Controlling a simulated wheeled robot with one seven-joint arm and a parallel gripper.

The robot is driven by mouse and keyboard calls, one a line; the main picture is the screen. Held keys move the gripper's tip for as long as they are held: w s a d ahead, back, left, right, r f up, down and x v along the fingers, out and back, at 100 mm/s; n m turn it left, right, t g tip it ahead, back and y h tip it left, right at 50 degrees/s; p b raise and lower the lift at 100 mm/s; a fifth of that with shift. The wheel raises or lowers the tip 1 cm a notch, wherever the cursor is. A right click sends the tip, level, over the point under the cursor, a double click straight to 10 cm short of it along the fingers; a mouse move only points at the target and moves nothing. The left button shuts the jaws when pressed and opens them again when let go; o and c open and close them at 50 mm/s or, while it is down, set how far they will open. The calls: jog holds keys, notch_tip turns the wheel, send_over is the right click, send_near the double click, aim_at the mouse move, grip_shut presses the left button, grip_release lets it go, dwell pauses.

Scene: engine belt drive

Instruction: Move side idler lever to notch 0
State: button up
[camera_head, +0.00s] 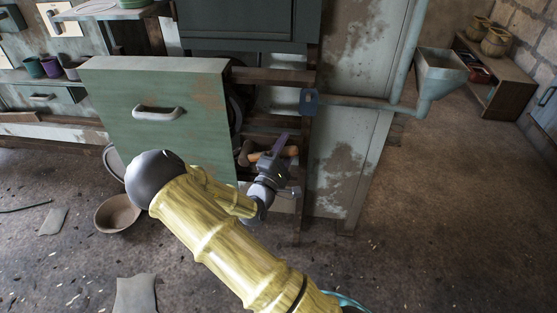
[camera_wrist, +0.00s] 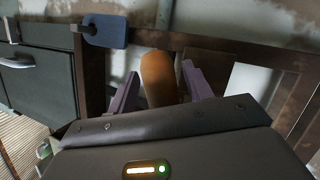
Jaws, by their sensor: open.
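A rounded orange-brown handle, which looks like the side idler lever (camera_wrist: 158,80), stands between the two purple fingers of my open gripper (camera_wrist: 161,70) in the wrist view. A gap shows between the handle and the right finger; I cannot tell whether the left one touches it. In the head view my gripper (camera_head: 287,166) is at the machine's lower opening, right of the open green drawer. Parts of the orange-brown handle (camera_head: 291,151) show there beside the fingers. The notches are not discernible, so the lever's notch cannot be told.
The green drawer (camera_head: 165,90) juts out left of my gripper. A blue tag (camera_head: 309,101) hangs on the frame above, also in the wrist view (camera_wrist: 106,31). A funnel (camera_head: 438,72) on a pipe stands to the right. A bowl (camera_head: 117,213) sits on the floor. Floor at right is clear.

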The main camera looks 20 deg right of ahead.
jog(key=p+v, duration=0.2)
jog(key=v, duration=1.5)
jog(key=shift+s, duration=0.1)
